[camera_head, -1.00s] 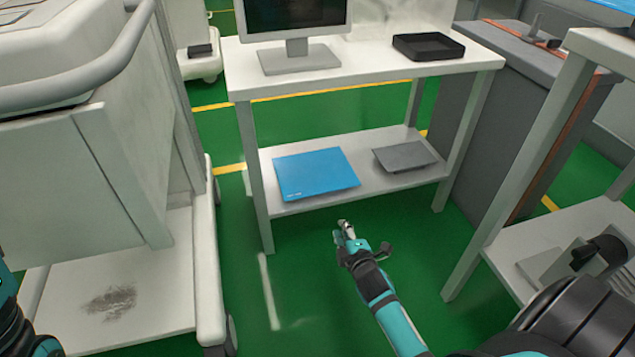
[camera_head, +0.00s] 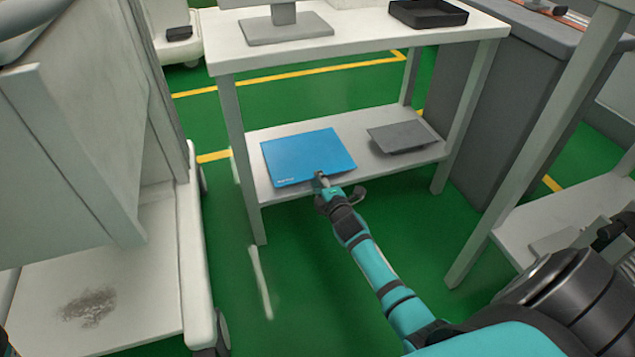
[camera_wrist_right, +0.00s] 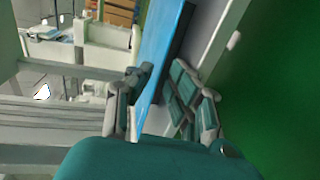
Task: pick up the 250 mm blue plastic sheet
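The blue plastic sheet (camera_head: 305,155) lies flat on the lower shelf of the white table, its front right corner at the shelf's front edge. My right gripper (camera_head: 321,181) is at the sheet's front edge. In the right wrist view, the blue sheet (camera_wrist_right: 160,55) runs in between the fingers of the right gripper (camera_wrist_right: 160,95). The fingers stand apart, with a gap beside the sheet on the right; the left finger is close to it, and contact cannot be told. My left gripper is not in view.
A grey sheet (camera_head: 403,137) lies on the same shelf (camera_head: 262,188), right of the blue one. The tabletop (camera_head: 350,42) above holds a monitor stand (camera_head: 285,27) and a black tray (camera_head: 428,14). A white cart (camera_head: 100,285) stands at left.

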